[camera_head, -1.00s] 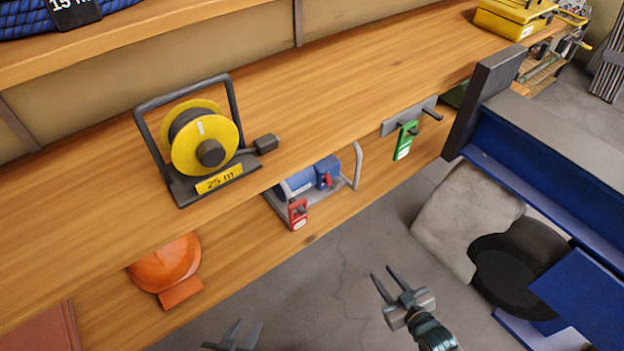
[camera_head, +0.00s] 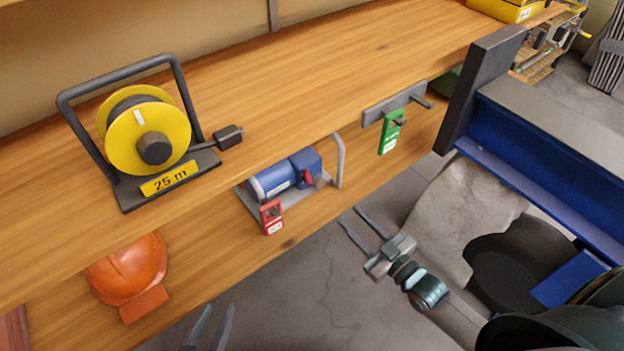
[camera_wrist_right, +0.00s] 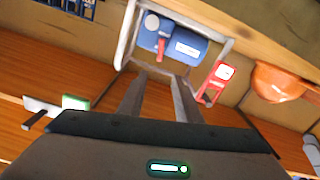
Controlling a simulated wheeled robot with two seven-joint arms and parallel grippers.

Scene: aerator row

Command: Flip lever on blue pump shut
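The blue pump (camera_head: 272,183) sits in a grey tube frame on the lower shelf in the head view. Its red lever (camera_head: 308,177) is on the right, blue end of the pump. In the right wrist view the pump (camera_wrist_right: 182,42) lies ahead of the fingers, and its red lever (camera_wrist_right: 161,48) points along the picture's vertical. My right gripper (camera_head: 364,220) is open and empty, in front of the shelf and apart from the pump; it also shows in the right wrist view (camera_wrist_right: 160,95). My left gripper (camera_head: 211,322) shows only its fingertips at the bottom edge, apart and empty.
A red tag (camera_head: 272,216) hangs at the pump frame's front. A yellow cable reel (camera_head: 150,140) stands on the upper shelf. An orange helmet (camera_head: 128,265) lies below. A blue steel beam (camera_head: 530,165) stands right.

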